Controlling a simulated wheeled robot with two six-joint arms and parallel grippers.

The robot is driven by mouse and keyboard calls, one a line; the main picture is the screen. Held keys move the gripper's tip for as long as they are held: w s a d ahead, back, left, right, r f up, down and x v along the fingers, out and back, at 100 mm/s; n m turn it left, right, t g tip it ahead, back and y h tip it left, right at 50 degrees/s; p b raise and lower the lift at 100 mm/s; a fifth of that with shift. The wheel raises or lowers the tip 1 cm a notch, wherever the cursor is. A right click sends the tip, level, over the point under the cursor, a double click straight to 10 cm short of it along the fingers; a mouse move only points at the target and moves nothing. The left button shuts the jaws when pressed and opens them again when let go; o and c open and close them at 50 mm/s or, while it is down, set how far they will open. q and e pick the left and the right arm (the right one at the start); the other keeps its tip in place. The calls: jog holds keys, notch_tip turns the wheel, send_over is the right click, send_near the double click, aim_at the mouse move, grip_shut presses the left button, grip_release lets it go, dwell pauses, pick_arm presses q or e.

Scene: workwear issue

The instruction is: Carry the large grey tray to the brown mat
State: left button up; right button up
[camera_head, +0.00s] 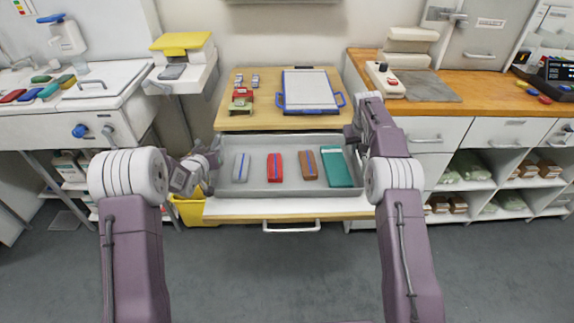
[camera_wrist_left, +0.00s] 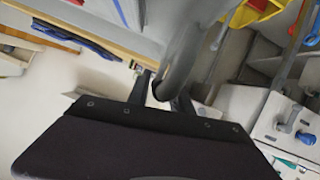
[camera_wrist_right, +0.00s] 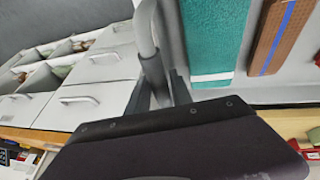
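The large grey tray (camera_head: 245,191) is in front of me at the middle of the head view. I cannot tell whether the tray is clear of the table. I cannot make out a brown mat.
Behind the tray, a blue-handled tray (camera_head: 308,90) and small red items (camera_head: 241,100) stand on the wooden table (camera_head: 250,122). A yellow bin (camera_head: 190,208) is below left. A wooden counter (camera_head: 470,95) with a grey mat (camera_head: 428,86) is at right. The floor in front is clear.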

pick_arm(q)
grip_shut()
pick_arm(e)
grip_shut()
pick_arm(q)
jog(key=shift+r, duration=0.1)
dwell(0.8)
